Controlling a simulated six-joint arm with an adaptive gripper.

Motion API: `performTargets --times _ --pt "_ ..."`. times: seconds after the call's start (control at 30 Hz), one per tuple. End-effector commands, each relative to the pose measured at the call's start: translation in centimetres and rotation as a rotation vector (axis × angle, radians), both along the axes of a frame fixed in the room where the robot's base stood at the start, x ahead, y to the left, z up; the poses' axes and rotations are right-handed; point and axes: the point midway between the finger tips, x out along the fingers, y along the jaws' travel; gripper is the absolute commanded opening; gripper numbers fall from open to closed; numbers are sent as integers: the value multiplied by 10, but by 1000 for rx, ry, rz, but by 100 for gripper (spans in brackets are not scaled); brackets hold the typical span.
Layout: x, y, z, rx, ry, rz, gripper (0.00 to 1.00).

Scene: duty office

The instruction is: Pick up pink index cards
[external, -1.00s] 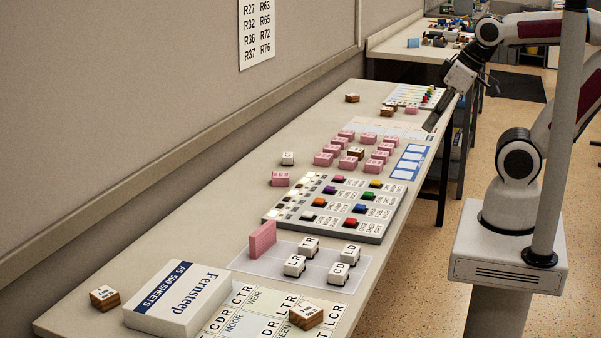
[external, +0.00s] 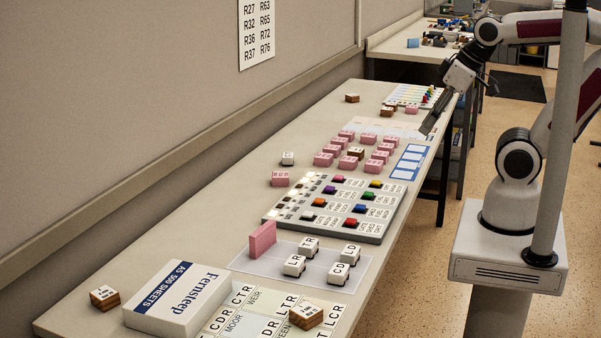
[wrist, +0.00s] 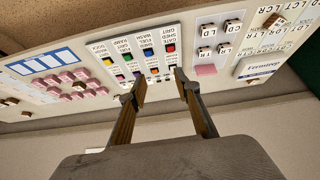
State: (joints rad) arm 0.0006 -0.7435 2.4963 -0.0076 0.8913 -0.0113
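A pink block (external: 262,238), which looks like the stack of index cards, stands on edge on a pale translucent mat (external: 245,262), left of white lettered cubes. It also shows in the wrist view (wrist: 205,70). My gripper (external: 426,126) is over the table's right edge, well behind and right of the pink block, near the blue-and-white card. In the wrist view its two fingers (wrist: 160,88) are spread apart with nothing between them. The button board shows beyond them, and the pink block lies right of the fingers.
The button board (external: 290,217) lies behind the mat. Several small pink lettered blocks (external: 348,162) sit farther back, beside a blue-and-white card (external: 408,163). A paper box (external: 180,298) and wooden blocks (external: 306,315) are in front.

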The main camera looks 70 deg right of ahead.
Motion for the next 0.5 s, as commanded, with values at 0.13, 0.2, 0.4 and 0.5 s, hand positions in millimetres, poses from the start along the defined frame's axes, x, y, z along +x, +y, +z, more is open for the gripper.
performTargets --times 0.13,0.2,0.4,0.5 --pt "16 -8 5 -55 -21 41 32" --pt "28 -14 9 -99 -38 76 32" --pt "78 -34 27 -281 -102 227 32" --pt "106 -44 37 -385 -135 317 32"
